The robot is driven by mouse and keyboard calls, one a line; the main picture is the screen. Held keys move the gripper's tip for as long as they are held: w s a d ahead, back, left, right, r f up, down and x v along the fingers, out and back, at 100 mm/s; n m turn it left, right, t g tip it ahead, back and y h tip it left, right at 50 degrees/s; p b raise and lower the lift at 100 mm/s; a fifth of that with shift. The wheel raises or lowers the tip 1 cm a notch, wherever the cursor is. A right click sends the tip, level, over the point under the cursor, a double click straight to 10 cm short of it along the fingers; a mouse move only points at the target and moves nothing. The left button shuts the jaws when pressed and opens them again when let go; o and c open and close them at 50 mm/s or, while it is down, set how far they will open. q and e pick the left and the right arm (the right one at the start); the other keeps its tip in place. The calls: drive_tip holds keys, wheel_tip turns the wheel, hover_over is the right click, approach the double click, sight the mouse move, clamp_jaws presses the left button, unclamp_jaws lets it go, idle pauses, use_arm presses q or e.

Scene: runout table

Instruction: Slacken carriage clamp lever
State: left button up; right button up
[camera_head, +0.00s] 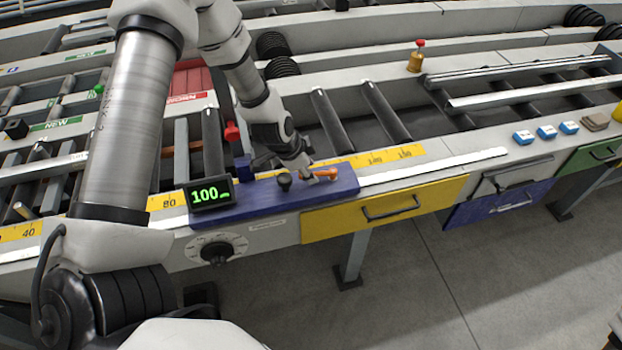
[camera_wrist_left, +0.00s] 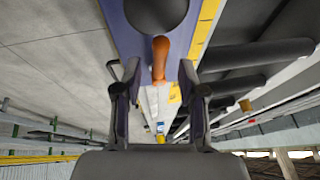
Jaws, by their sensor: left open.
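The orange carriage clamp lever (camera_head: 326,174) sits on top of the blue carriage (camera_head: 345,186), to the right of a black ball knob (camera_head: 284,181). My left gripper (camera_head: 308,174) is down at the lever, its fingers partly covering the lever's left end. In the left wrist view the orange lever (camera_wrist_left: 160,60) lies between my two open, spread fingers (camera_wrist_left: 160,78), with a gap on each side. The dark round knob (camera_wrist_left: 156,14) shows beyond it on the blue carriage (camera_wrist_left: 122,32). My right gripper is not in view.
A display reading 100 (camera_head: 210,194) stands at the carriage's left end. A yellow scale (camera_head: 400,154) runs behind the carriage, near the rollers (camera_head: 385,112). A red knob (camera_head: 232,131) stands behind. A dial (camera_head: 219,250) and a yellow drawer (camera_head: 420,202) are on the front.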

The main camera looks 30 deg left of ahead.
use_arm(q)
drive_tip(key=shift+x, duration=1.05)
drive_tip(key=shift+r, duration=0.1)
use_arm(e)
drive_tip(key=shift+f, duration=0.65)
use_arm(q)
drive_tip(key=shift+s, duration=0.1)
drive_tip(key=shift+c, duration=1)
clamp_jaws()
drive_tip(key=shift+d, duration=0.1)
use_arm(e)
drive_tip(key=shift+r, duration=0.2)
